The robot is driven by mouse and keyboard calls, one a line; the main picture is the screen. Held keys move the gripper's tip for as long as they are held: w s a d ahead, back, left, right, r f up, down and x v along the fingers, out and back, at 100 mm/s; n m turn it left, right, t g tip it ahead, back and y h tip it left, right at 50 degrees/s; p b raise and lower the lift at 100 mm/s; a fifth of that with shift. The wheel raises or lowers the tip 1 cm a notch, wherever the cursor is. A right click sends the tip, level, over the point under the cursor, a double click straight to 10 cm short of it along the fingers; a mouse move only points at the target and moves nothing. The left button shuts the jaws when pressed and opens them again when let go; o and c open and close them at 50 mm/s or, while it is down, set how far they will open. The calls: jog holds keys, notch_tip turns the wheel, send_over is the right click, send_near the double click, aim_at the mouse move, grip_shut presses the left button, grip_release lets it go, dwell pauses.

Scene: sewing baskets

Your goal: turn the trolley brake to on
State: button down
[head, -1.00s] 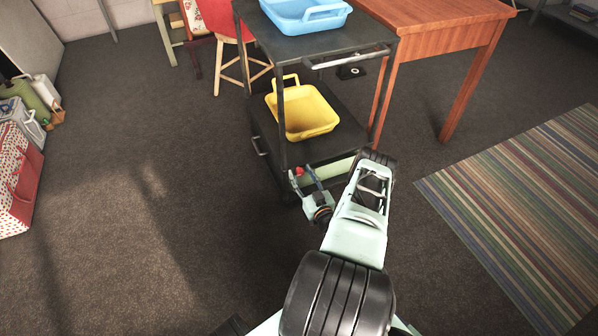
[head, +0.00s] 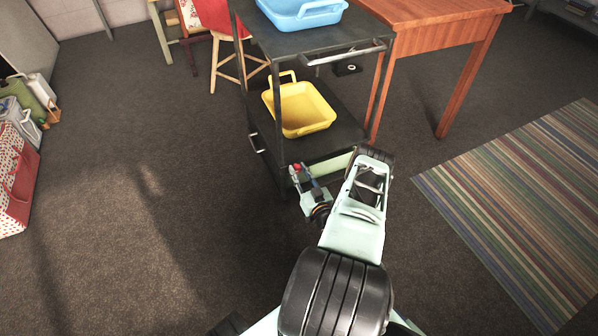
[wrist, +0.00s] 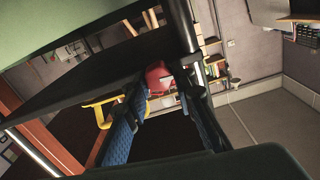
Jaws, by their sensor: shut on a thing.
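The black two-shelf trolley (head: 300,45) stands ahead of me. A small red knob, which I take as the trolley brake (head: 296,167), is low at its near front corner post. It shows larger in the wrist view (wrist: 158,77), beside the black post. My gripper (head: 302,175) is at that corner, with its fingers closed around the red knob. In the wrist view my gripper (wrist: 160,90) has its blue-padded fingers on either side of the knob. The fingers hide part of the brake, and I cannot tell its on or off setting.
A yellow tray (head: 302,117) sits on the lower shelf and a blue tray (head: 290,17) on the upper one. A wooden table (head: 425,22) stands close behind at the right. A striped rug (head: 520,195) lies at the right. Floor to the left is open.

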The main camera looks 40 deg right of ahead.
jog(key=m, duration=0.4)
jog(key=shift+d, duration=0.1)
jog(key=m, duration=0.4)
jog(key=shift+m, duration=0.3)
jog(key=m, duration=0.4)
jog(key=shift+f+m, duration=0.15)
jog(key=shift+m, duration=0.15)
jog(key=m, duration=0.9)
jog(key=shift+f, duration=0.1)
jog(key=m, duration=0.4)
jog(key=shift+m, duration=0.3)
jog(key=m, duration=0.4)
jog(key=shift+w, duration=0.1)
jog(key=shift+m, duration=2.2)
